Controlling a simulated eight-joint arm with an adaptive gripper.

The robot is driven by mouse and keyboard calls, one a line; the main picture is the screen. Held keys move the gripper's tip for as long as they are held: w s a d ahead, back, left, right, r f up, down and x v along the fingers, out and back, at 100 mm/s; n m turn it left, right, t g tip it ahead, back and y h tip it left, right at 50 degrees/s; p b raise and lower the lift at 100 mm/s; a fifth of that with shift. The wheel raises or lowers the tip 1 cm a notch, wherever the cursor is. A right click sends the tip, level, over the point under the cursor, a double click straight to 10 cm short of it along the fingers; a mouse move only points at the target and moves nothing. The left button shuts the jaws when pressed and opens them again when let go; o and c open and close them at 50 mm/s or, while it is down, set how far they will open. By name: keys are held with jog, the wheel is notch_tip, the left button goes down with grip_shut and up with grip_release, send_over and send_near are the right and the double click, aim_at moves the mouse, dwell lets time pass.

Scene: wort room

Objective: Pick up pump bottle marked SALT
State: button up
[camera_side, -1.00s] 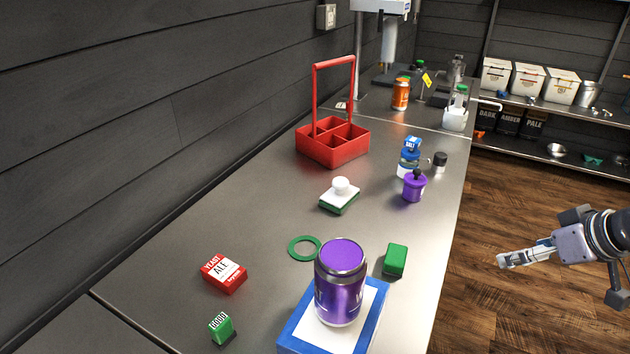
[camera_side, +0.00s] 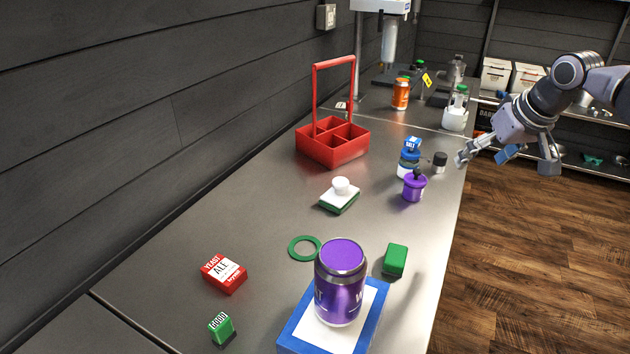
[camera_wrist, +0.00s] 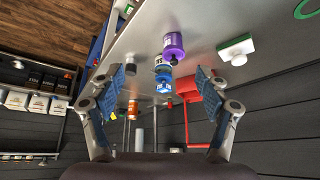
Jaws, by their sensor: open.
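In the wrist view the SALT bottle (camera_wrist: 164,80) shows between and beyond my fingers, partly overlapped by the purple pot (camera_wrist: 174,46). My gripper (camera_side: 480,158) is open and empty at the counter's right edge, right of the bottle and apart from it. Its two fingers are spread wide in the wrist view (camera_wrist: 162,82).
A small black-capped item (camera_side: 440,160) stands between the bottle and my gripper. The purple pot (camera_side: 414,188) stands close in front of the bottle. A red caddy (camera_side: 334,150) is to the left, and a white-knobbed sponge (camera_side: 339,198) lies nearer. Bare counter lies left of the bottle.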

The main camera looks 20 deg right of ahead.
jog(key=w+m, duration=0.1)
jog(key=w, duration=1)
jog(key=m+g, duration=0.1)
jog(key=g, duration=0.1)
send_over(413, 142)
jog(key=s, duration=0.2)
jog(key=f, duration=0.1)
jog(key=a+f, duration=0.1)
jog(key=f, duration=0.1)
jog(key=shift+s+f+h, duration=0.15)
jog(key=shift+f+h, duration=0.15)
jog(key=shift+h, duration=0.1)
jog(key=shift+d+f, duration=0.1)
jog(key=shift+f, duration=0.1)
jog(key=x, duration=0.5)
jog(key=shift+w, duration=0.25)
jog(key=shift+s+d+x, duration=0.1)
jog(key=shift+s+x, duration=0.05)
jog(key=shift+x, duration=1.3)
jog(key=shift+s+d+x, duration=0.1)
jog(key=shift+s+x, duration=0.1)
jog(key=shift+x, duration=1.2)
jog(key=shift+f, duration=0.1)
jog(key=c, duration=1.5)
grip_shut()
